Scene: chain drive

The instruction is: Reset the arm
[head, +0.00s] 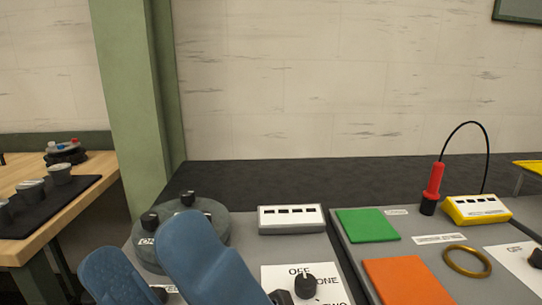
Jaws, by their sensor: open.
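My gripper (138,243) is at the bottom left of the head view, close to the camera. Its two blue rounded fingers point up and to the left with a wide gap between them. The gripper is open, and I see nothing held in it. The fingers overlap the grey panel in the picture and hide part of the round grey-green unit (212,222). The rest of my arm is below the picture.
The grey panels bear a white block (291,218), an OFF/ONE/TWO knob (305,286), a green square (366,225), an orange square (406,281), a brass ring (467,261), a red probe (433,185) and a yellow box (476,209). A green pillar (137,100) and wooden bench (95,170) stand left.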

